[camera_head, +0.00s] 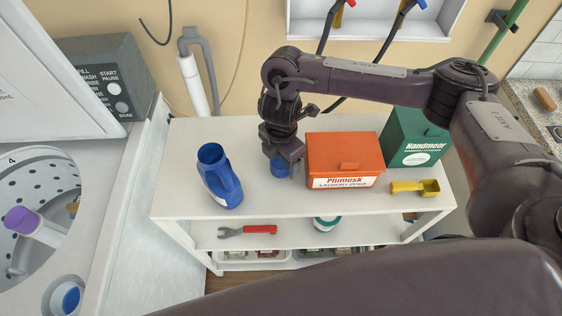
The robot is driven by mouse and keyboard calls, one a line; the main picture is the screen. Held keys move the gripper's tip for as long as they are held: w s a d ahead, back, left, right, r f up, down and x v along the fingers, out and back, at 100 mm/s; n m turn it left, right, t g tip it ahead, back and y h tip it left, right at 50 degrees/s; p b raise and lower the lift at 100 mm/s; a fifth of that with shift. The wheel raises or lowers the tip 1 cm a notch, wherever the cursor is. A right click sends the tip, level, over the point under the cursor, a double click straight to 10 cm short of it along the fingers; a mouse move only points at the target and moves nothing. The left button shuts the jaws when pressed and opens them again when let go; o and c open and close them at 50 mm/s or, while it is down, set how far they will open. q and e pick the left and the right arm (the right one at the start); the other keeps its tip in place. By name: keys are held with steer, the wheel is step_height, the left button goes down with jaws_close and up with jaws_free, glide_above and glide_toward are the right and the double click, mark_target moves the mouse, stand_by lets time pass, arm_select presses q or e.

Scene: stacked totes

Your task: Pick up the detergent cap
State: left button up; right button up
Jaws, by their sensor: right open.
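The blue detergent cap (279,171) sits on the white shelf top, between the blue bottle and the orange box. My right gripper (284,162) points down over the cap, with its open fingers around it. The fingers partly hide the cap, and I cannot tell whether they touch it. The blue detergent bottle (222,180) stands to the left, with its mouth uncovered. My left gripper is out of view.
An orange laundry box (344,153) stands close on the gripper's right. Behind it is a green box (414,138), with a yellow scoop (414,187) in front. A washer (88,200) is at left. A red-handled wrench (247,230) lies on the lower shelf.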

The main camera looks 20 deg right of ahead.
mark_target(281, 161)
steer(key=c, duration=0.6)
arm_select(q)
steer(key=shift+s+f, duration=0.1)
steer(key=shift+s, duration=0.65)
arm_select(e)
steer(key=c, duration=0.4)
steer(key=shift+c, duration=0.2)
steer(key=shift+w+r, duration=0.1)
steer(key=shift+r, duration=0.4)
step_height(281, 161, up, 19)
steer(key=p, duration=0.2)
arm_select(q)
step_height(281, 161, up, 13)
steer(key=p, duration=1)
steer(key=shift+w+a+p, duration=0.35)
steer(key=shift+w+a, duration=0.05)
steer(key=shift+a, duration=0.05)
arm_select(e)
steer(key=s+a+r+n, duration=0.3)
steer(key=a+r+n, duration=0.5)
steer(key=a, duration=0.7)
step_height(281, 161, up, 3)
steer(key=shift+a+f+n, duration=0.1)
steer(key=shift+a+n, duration=0.05)
steer(key=shift+n, duration=0.25)
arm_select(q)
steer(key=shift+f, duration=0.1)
